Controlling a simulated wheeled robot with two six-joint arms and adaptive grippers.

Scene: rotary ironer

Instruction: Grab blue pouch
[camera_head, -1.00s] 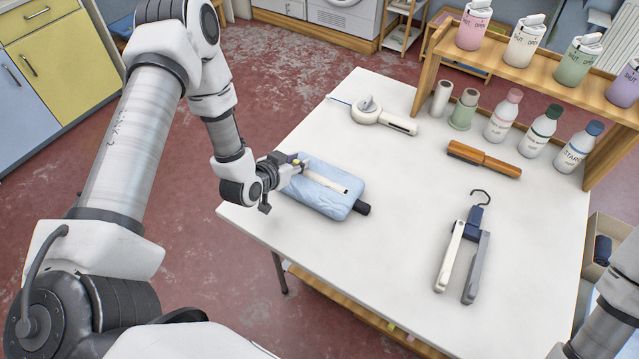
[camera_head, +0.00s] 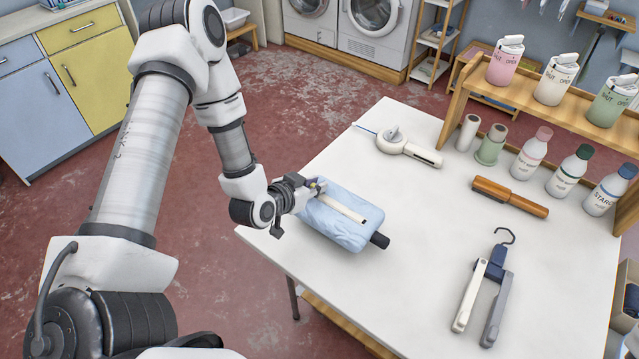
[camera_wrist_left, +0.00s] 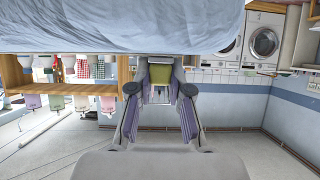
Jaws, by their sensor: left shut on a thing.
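In the left wrist view the blue pouch (camera_wrist_left: 120,25) fills the top. The fingers of my left gripper (camera_wrist_left: 160,75) come together just below it, with an olive-yellow patch between the tips. My right gripper is not in view.
On the white table (camera_head: 400,265) are a white handled tool (camera_head: 405,148), a brown wooden-handled brush (camera_head: 510,197) and a hook-topped clamp (camera_head: 487,290). Several bottles (camera_head: 531,153) stand by the wooden shelf (camera_head: 550,108) at the right. The table's middle is clear.

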